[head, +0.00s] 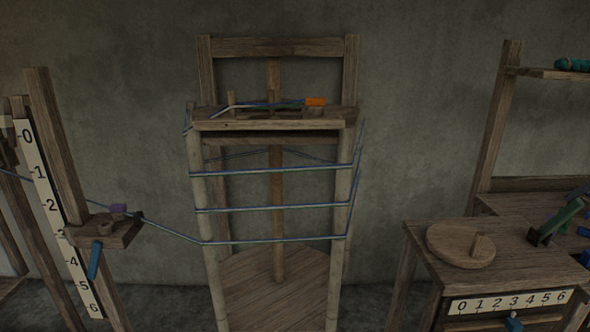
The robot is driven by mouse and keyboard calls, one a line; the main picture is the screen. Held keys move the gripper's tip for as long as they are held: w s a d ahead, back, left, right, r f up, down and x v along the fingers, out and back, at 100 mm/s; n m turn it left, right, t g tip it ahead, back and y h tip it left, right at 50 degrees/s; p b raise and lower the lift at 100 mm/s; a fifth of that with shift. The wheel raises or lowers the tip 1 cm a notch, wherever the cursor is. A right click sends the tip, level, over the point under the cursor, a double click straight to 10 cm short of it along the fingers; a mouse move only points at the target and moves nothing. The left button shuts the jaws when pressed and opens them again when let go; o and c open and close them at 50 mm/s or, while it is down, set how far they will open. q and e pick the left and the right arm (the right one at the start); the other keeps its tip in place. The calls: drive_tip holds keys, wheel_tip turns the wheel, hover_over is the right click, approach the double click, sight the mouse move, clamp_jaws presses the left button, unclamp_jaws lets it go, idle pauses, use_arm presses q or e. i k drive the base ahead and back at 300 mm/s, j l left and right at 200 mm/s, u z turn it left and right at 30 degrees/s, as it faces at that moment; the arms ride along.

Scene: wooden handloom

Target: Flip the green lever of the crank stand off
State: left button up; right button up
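The green lever (562,220) is on the stand at the right, near the right edge of the view. It slants up to the right from a small dark mount (538,238). The stand's wooden top (507,272) also carries a round wooden crank disc (460,245) with a short upright peg (479,246). Neither of my grippers is in view.
A number scale (510,302) with a blue pointer (513,322) is on the stand's front. Several blue parts (583,259) sit by the right edge, partly cut off. A tall frame strung with blue thread (270,207) stands mid-view. A post with an upright scale (53,205) stands left.

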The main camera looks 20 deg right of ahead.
sight(572, 208)
drive_tip(key=k+l, duration=0.1)
drive_tip(key=l, duration=0.5)
drive_tip(key=k+l, duration=0.1)
drive_tip(key=l, duration=1.05)
drive_tip(key=k+l, duration=0.15)
drive_tip(key=l, duration=2.25)
